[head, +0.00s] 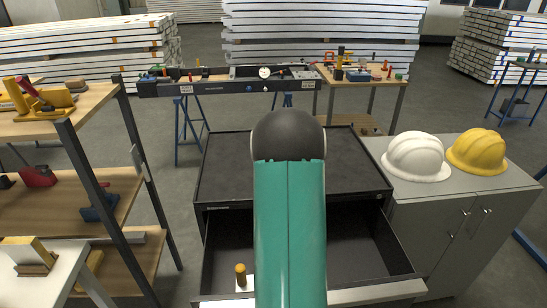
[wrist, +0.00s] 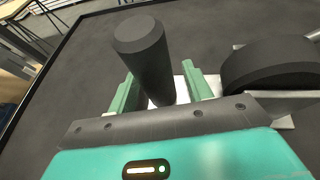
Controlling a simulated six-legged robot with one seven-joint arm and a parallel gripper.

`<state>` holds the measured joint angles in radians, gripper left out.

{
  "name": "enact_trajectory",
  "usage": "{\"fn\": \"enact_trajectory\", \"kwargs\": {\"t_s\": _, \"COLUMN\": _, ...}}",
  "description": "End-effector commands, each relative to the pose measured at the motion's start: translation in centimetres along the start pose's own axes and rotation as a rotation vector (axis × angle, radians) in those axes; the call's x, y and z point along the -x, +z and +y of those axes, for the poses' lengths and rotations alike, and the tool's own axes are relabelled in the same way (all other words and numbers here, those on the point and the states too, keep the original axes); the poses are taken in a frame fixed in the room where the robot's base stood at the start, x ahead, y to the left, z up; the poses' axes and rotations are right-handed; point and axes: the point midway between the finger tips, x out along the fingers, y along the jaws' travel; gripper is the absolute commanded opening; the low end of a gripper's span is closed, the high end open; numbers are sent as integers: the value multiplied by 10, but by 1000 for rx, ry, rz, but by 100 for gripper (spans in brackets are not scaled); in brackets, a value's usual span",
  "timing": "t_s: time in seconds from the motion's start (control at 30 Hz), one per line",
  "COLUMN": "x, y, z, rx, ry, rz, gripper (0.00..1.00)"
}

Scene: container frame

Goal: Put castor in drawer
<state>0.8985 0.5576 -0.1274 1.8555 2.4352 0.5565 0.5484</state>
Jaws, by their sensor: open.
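The castor (wrist: 265,66), a black wheel with a pale grey bracket, sits on the dark top of the cabinet at the right of the wrist view. My gripper (wrist: 165,92) is open, with its two green fingers left of the castor. A dark cylinder (wrist: 142,55) with a white plate near its base shows between and beyond the fingers; I cannot tell whether they touch it. The drawer (head: 232,240) is pulled open below the cabinet top (head: 225,170) in the head view. My green arm hides the castor, the gripper and the drawer's middle there.
An orange cylinder (head: 241,274) on a white plate is in the drawer's front left. White (head: 417,156) and yellow (head: 477,150) helmets sit on a grey cabinet (head: 445,205) at right. A shelf rack (head: 95,180) stands close at left.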

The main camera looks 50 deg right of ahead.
Motion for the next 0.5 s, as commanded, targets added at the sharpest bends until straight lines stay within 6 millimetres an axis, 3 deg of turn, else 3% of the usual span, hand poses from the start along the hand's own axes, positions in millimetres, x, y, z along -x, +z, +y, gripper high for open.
{"fn": "enact_trajectory", "kwargs": {"t_s": 0.3, "x": 65, "y": 2, "z": 0, "rx": 1, "ry": -1, "rz": -3, "gripper": 50}}
{"fn": "enact_trajectory", "kwargs": {"t_s": 0.5, "x": 97, "y": 2, "z": 0, "rx": 0, "ry": 0, "rz": -3, "gripper": 50}}
